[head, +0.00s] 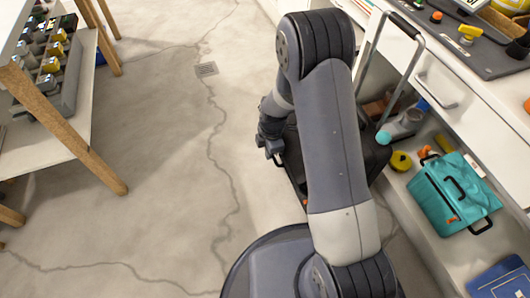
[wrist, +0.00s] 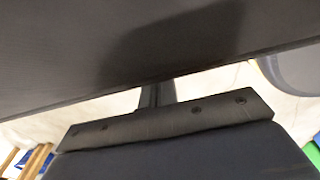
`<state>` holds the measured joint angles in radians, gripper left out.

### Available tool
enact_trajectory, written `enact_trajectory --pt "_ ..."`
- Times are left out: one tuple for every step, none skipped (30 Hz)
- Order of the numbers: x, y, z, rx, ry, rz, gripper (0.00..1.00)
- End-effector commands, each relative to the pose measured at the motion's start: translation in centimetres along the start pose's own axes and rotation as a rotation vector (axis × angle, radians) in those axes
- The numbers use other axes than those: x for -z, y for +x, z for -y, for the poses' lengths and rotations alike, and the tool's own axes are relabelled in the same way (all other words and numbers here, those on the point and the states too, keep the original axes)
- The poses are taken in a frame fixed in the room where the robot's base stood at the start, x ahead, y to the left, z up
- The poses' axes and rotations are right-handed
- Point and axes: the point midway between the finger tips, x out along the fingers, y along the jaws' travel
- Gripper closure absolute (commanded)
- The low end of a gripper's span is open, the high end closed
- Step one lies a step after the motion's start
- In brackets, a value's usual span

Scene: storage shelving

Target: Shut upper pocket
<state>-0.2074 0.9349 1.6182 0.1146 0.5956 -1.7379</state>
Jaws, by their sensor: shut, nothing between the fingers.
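A dark suitcase (head: 376,158) with a raised grey pull handle (head: 404,25) stands behind my arm, beside the white shelving. My arm hides most of it, and I cannot make out the upper pocket or how far it is open in the head view. My gripper (head: 272,150) is at the left side of the suitcase, shut with nothing in it. I cannot tell whether it touches the suitcase. In the wrist view a broad dark surface (wrist: 150,45) fills the top, close to the camera. Below it is a dark bar with screws that I cannot identify surely.
The white shelving (head: 492,150) on the right holds a teal bag (head: 452,192), a yellow tape roll (head: 401,160) and a blue folder (head: 502,280). A wooden-legged rack (head: 65,120) with small bins stands at the left.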

Motion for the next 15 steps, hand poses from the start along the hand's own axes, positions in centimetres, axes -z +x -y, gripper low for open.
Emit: enact_trajectory --pt "-0.7 -0.6 0.0 -0.001 0.008 -0.027 1.00" --pt "-1.0 -0.8 0.0 -0.001 0.009 -0.046 1.00" --pt "-1.4 -1.1 -0.1 -0.003 0.009 -0.071 1.00" --pt "-1.6 -1.3 -0.1 -0.002 0.009 -0.091 1.00" --pt "-2.0 -1.5 -0.1 -0.004 0.010 -0.111 1.00" --pt "-2.3 -1.7 -0.1 -0.003 0.009 -0.137 1.00" --pt "-2.7 -1.8 -0.1 -0.003 0.009 -0.156 1.00" --pt "-3.0 -2.0 0.0 -0.003 0.008 -0.175 1.00" --pt "-3.4 -2.2 0.0 -0.003 0.008 -0.200 1.00" --pt "-3.7 -2.4 -0.1 -0.004 0.008 -0.219 1.00" --pt "-4.0 -2.5 -0.1 -0.004 0.008 -0.237 1.00" --pt "-4.4 -2.8 -0.1 -0.004 0.008 -0.262 1.00" --pt "-4.7 -2.9 0.0 -0.004 0.007 -0.281 1.00" --pt "-5.0 -3.1 -0.1 -0.004 0.006 -0.300 1.00" --pt "-5.5 -3.3 -0.1 -0.004 0.006 -0.324 1.00"
